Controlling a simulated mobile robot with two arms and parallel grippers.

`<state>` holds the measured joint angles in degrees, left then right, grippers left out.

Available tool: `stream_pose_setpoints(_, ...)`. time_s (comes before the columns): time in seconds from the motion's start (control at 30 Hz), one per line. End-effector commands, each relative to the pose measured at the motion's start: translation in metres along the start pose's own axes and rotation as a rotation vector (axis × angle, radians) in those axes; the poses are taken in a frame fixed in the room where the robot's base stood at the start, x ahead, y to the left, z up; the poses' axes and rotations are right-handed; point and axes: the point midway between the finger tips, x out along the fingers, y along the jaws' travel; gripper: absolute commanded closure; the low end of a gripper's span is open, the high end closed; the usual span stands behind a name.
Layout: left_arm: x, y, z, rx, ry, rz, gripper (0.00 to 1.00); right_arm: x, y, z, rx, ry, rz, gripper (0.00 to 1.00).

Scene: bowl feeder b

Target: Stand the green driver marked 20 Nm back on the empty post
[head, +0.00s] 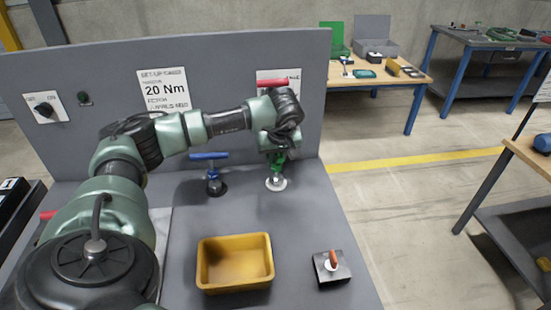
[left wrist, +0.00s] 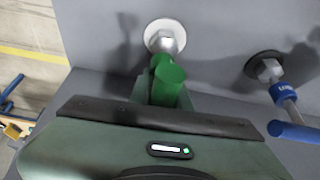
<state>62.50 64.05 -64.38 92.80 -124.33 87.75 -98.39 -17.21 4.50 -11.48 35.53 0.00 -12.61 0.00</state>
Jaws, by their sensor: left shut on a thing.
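The green driver (head: 277,166) is in my left gripper (head: 275,152), which is shut on it over the white round base (head: 281,186) of a post. In the left wrist view the green driver (left wrist: 168,76) points at the silver hex post (left wrist: 164,41) on that white base. Its end looks close to the post or touching; I cannot tell whether it is seated. No marking on the driver is readable. The blue driver (head: 210,157) stands upright to the left on a dark-based post; it also shows in the left wrist view (left wrist: 291,129). My right gripper is out of view.
A yellow bin (head: 235,286) and a dark block (head: 331,268) with an orange-tipped piece stand near the front. A panel (head: 225,85) with a "20 Nm" sign (head: 164,90) rises behind. The bench between posts and bin is clear.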

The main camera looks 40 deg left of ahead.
Motion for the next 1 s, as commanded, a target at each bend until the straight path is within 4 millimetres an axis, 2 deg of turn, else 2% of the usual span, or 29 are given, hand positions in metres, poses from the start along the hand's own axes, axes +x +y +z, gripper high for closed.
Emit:
stream_pose_setpoints(0.4,0.0,0.001,-0.001,-0.001,0.002,0.002,1.0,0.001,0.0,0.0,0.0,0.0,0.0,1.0)
stream_pose_setpoints(0.43,0.0,0.001,0.0,-0.001,0.002,0.002,0.74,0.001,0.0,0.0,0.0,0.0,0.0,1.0)
stream_pose_setpoints(0.5,0.001,0.001,0.0,-0.001,0.002,0.002,0.57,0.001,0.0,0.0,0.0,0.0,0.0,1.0)
stream_pose_setpoints(0.83,0.001,0.0,0.001,0.0,0.0,0.0,0.57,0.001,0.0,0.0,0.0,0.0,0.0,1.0)
stream_pose_setpoints(1.0,-0.017,0.001,0.0,0.0,0.002,0.004,0.57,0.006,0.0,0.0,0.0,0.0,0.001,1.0)
